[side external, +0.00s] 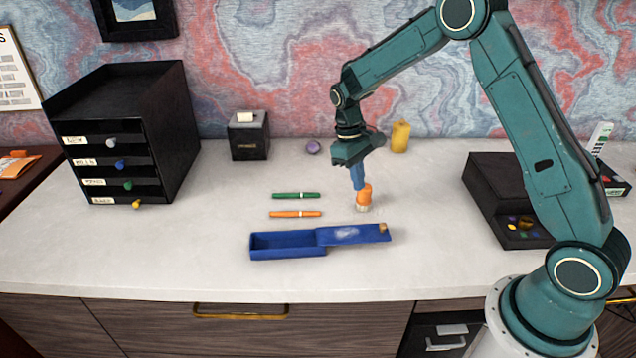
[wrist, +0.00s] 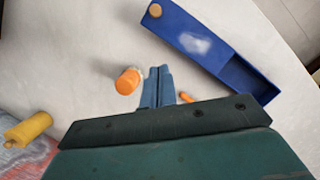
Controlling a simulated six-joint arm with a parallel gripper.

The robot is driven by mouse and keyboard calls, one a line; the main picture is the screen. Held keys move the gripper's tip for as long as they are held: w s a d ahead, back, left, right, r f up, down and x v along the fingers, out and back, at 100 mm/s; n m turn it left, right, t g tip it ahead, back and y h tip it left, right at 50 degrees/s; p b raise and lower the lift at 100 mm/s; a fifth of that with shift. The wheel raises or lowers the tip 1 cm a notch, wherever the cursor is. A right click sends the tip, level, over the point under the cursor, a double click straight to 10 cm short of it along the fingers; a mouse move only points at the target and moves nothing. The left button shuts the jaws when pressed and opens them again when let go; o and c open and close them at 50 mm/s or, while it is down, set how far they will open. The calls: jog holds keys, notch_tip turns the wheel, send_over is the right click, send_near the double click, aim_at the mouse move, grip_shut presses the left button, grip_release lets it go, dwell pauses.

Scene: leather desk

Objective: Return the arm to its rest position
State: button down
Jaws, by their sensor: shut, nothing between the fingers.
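My teal arm reaches in from the right. My gripper (side external: 357,178) points down over the desk with its blue fingers shut and nothing between them. The fingers also show closed together in the wrist view (wrist: 158,85). In the side view the fingertips overlap the orange-topped object (side external: 364,195); in the wrist view this orange object (wrist: 127,81) stands beside the fingers, apart from them.
A blue box (side external: 287,247) with its lid slid aside lies in front. A green pen (side external: 296,195) and an orange pen (side external: 295,214) lie behind it. A black drawer unit (side external: 125,130) stands left, a black case (side external: 500,200) right, a yellow object (side external: 400,136) behind.

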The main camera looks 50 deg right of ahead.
jog(key=shift+v, duration=1.15)
jog(key=s+a+r+t, duration=0.2)
jog(key=s+r, duration=0.3)
jog(key=r, duration=0.3)
jog(key=s+a+r+t, duration=0.2)
jog(key=s+r, duration=0.4)
jog(key=r, duration=0.2)
jog(key=s+a+r+t, duration=0.1)
jog(key=s+t, duration=0.1)
jog(key=s, duration=0.6)
jog(key=s+a+r+t, duration=0.2)
jog(key=s, duration=0.6)
jog(key=shift+s+m, duration=0.2)
jog(key=shift+m, duration=0.2)
jog(key=c, duration=2.1)
grip_release()
jog(key=shift+a+r, duration=0.15)
